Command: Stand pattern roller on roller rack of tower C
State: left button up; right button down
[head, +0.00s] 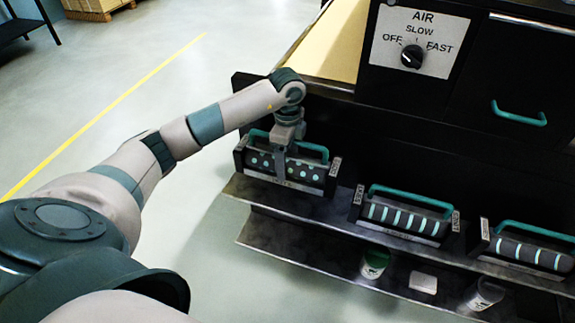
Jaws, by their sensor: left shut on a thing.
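A dark pattern roller with pale dots (261,161) and a teal handle is at the left end of a dark metal shelf (300,207). My left gripper (283,158) reaches down from above and is shut on this roller near the middle of its handle, hiding part of it. The roller looks level, between labelled end pieces; I cannot tell whether it rests on the shelf or is slightly raised. Two striped rollers with teal handles, one in the middle (404,218) and one at the right (531,253), sit on the same shelf. No tower letter is readable. My right gripper is not in view.
A lower ledge holds a green-topped jar (374,264), a pale block (423,282) and another jar (484,294). Behind the shelf rises a black machine with an AIR dial panel (415,40) and a drawer handle (518,113). Floor at left is open, with a yellow line (110,110).

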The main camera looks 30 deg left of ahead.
pick_arm(q)
notch_tip(320, 180, down, 4)
jog(key=shift+w+r, duration=0.1)
jog(key=shift+f, duration=0.3)
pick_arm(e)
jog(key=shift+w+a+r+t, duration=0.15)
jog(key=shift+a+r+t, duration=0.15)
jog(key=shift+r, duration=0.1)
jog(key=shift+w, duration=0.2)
pick_arm(q)
jog(key=shift+f+p, duration=0.4)
jog(key=shift+f, duration=1.45)
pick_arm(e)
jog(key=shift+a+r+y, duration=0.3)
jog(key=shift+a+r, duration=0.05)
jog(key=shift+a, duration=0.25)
pick_arm(q)
jog(key=shift+f, duration=0.15)
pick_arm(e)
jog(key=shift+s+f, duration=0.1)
